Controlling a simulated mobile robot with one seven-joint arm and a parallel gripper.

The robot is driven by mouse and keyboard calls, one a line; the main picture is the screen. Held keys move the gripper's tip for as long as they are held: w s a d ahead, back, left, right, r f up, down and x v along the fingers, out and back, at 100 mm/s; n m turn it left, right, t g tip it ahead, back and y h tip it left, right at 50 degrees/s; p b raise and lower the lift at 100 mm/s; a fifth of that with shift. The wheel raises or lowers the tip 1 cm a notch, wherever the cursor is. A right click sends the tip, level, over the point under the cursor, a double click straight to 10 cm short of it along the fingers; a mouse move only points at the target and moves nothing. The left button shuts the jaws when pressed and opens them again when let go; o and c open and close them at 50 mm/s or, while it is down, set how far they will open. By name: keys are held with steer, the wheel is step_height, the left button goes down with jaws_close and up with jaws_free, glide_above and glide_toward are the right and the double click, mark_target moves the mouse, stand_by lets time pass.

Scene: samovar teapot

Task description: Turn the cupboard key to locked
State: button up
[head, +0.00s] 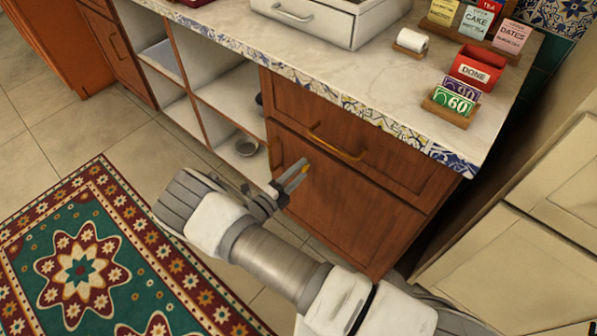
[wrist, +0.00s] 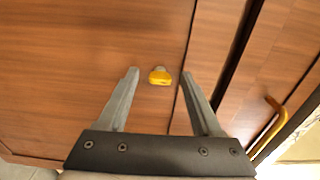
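The cupboard door (head: 345,210) is brown wood, under a drawer at the counter's end, and looks closed. The small yellow key (wrist: 160,76) sits on the door face in the wrist view, its bow lying wide across the picture. A bit of yellow, likely the key, shows by my fingers in the head view. My gripper (head: 292,177) is at the door's upper left. In the wrist view my gripper (wrist: 160,73) is open, with one finger on each side of the key and a gap on both sides. The keyhole is not clearly visible.
A drawer with a brass bar handle (head: 335,150) is above the door; a brass handle (wrist: 270,125) shows at the right in the wrist view. A patterned rug (head: 90,255) covers the floor.

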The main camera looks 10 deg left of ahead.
steer(key=p+v, duration=0.2)
steer(key=v, duration=1.5)
steer(key=shift+s+p, duration=0.25)
steer(key=shift+p, duration=0.1)
steer(key=shift+a, duration=0.1)
